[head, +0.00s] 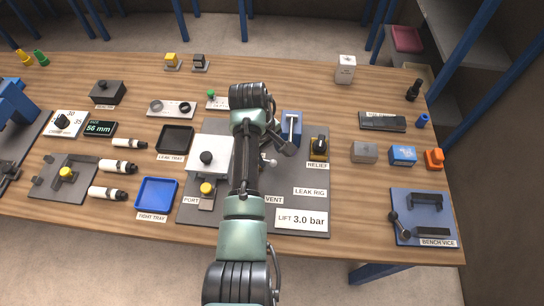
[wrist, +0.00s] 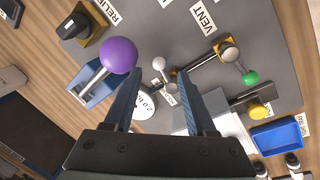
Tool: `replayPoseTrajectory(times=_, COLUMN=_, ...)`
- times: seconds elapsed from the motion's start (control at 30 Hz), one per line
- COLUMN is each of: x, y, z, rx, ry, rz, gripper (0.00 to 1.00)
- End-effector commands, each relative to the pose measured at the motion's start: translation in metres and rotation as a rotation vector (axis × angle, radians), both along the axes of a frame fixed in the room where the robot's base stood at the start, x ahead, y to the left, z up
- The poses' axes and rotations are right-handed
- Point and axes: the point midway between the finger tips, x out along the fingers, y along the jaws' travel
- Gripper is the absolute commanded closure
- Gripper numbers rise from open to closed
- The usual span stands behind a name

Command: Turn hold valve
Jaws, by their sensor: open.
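In the wrist view my gripper (wrist: 158,74) is open, with a dark blue finger on each side and nothing gripped. A small valve lever with a white ball (wrist: 159,63) shows between the fingertips; I cannot tell its distance from them. A small label (wrist: 168,99) beside it is mostly hidden and unreadable, so I cannot confirm that this is the hold valve. In the head view this white-ball lever (head: 269,161) shows just right of my arm, which hides part of the leak rig (head: 310,212).
A purple ball lever (wrist: 118,55) on a blue base rises close beside the left finger. A green-ball lever (wrist: 250,77) lies near the VENT label. The round gauge (wrist: 145,106) is partly covered by a finger. The RELIEF knob (head: 319,147) stands to the right.

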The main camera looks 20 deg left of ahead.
Motion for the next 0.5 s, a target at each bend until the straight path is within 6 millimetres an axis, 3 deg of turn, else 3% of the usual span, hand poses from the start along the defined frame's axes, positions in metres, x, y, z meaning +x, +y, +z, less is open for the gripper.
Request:
replayPoseTrajectory(times=0.2, x=0.006, y=-0.003, z=-0.03, rx=0.0, ry=0.0, rz=-0.001, gripper=0.44)
replayPoseTrajectory(times=0.5, x=0.008, y=-0.004, z=-0.043, rx=0.001, ry=-0.001, rz=-0.001, gripper=0.44)
